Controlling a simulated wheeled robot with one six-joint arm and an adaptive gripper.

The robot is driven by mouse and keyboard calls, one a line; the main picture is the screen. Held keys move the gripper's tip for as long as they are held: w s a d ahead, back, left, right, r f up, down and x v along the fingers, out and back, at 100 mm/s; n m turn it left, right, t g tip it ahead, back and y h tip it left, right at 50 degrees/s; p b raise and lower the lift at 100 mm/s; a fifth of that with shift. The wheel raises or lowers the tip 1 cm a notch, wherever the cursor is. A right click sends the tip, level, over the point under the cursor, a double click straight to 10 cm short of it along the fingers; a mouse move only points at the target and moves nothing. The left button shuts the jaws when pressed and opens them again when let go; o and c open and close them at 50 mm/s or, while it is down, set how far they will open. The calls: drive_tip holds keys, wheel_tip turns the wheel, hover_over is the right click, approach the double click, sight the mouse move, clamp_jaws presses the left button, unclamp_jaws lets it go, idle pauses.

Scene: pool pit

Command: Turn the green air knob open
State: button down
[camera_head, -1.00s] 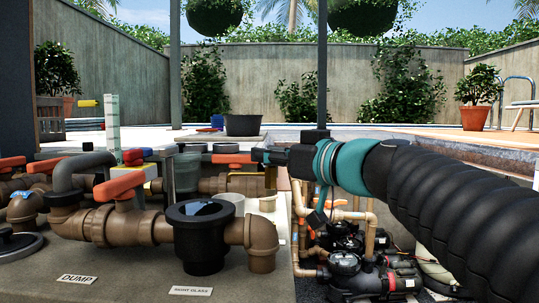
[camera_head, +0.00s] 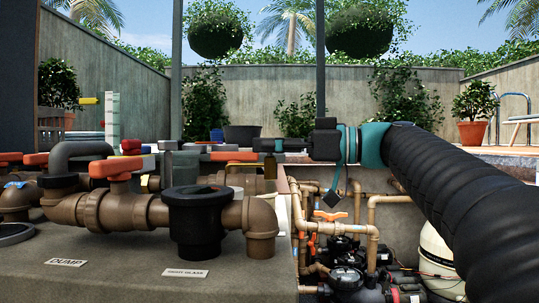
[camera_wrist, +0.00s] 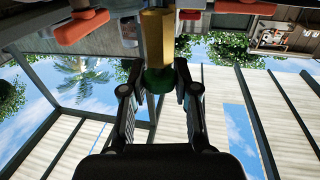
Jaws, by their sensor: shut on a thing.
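The green air knob (camera_wrist: 158,80) shows between the two fingers in the wrist view. It sits on the end of a yellow-brass body (camera_wrist: 157,35). My gripper (camera_wrist: 160,92) has a finger on each side of the knob and is shut on it. In the head view my gripper (camera_head: 262,146) reaches in from the right, level, above the edge of the concrete pad. The knob itself is hidden or too small to make out there. I cannot tell how far the knob is turned.
Brown pipes with an orange-handled valve (camera_head: 116,168) and a black sight glass (camera_head: 198,222) stand on the pad at left. Below my arm, pumps and tan pipes (camera_head: 374,230) fill the pit. A white tank (camera_head: 438,250) stands at lower right.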

drive_tip(key=n+g+p, duration=0.1)
drive_tip(key=n+g, duration=0.1)
drive_tip(key=g, duration=0.2)
drive_tip(key=shift+w+n, duration=0.15)
drive_tip(key=shift+n, duration=0.25)
drive_tip(key=n+g, duration=0.1)
drive_tip(key=g, duration=0.1)
drive_tip(key=shift+f+g, duration=0.1)
drive_tip(key=shift+g, duration=0.2)
drive_tip(key=shift+n+g+b, duration=0.85)
drive_tip(key=shift+n+g, duration=0.15)
drive_tip(key=shift+g, duration=0.2)
drive_tip(key=shift+n+g+h+b, duration=0.4)
drive_tip(key=shift+n+g+b, duration=0.15)
drive_tip(key=shift+g, duration=0.15)
drive_tip(key=c, duration=0.9)
unclamp_jaws()
drive_tip(key=shift+s+r+m+t+p, duration=0.25)
drive_tip(key=shift+m+t+p, duration=0.2)
drive_tip(key=shift+t+p, duration=0.25)
